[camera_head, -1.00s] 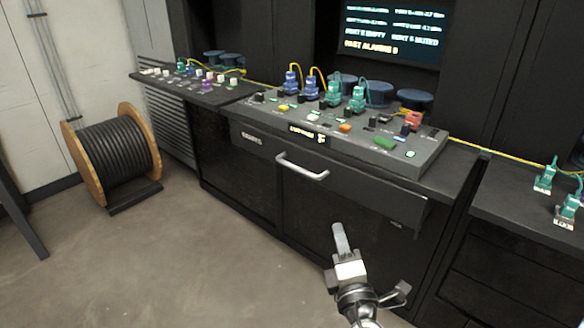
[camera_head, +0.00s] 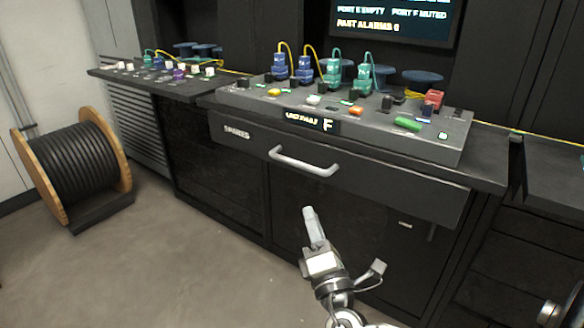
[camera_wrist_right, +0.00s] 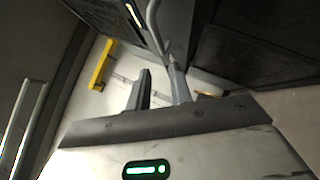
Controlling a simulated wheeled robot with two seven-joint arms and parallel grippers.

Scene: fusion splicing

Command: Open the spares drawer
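The spares drawer (camera_head: 370,186) is a wide dark front under the counter, marked SPARES at its left end. No drawer interior shows, so it looks shut. Its pale bar handle (camera_head: 303,162) runs across the left half of the front. My right gripper (camera_head: 312,222) is below the handle in the head view, apart from it, pointing up toward the drawer. In the right wrist view its two fingers (camera_wrist_right: 160,88) stand apart with nothing between them. A curved grey bar, likely the handle (camera_wrist_right: 152,22), shows just beyond the fingertips. My left gripper is not in view.
A sloped console (camera_head: 225,98) with blue and green plugs, buttons and a small display sits above the drawer. Dark cabinet doors (camera_head: 290,215) lie below. A cable reel (camera_head: 75,165) stands on the floor at left. The floor before the cabinet is clear.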

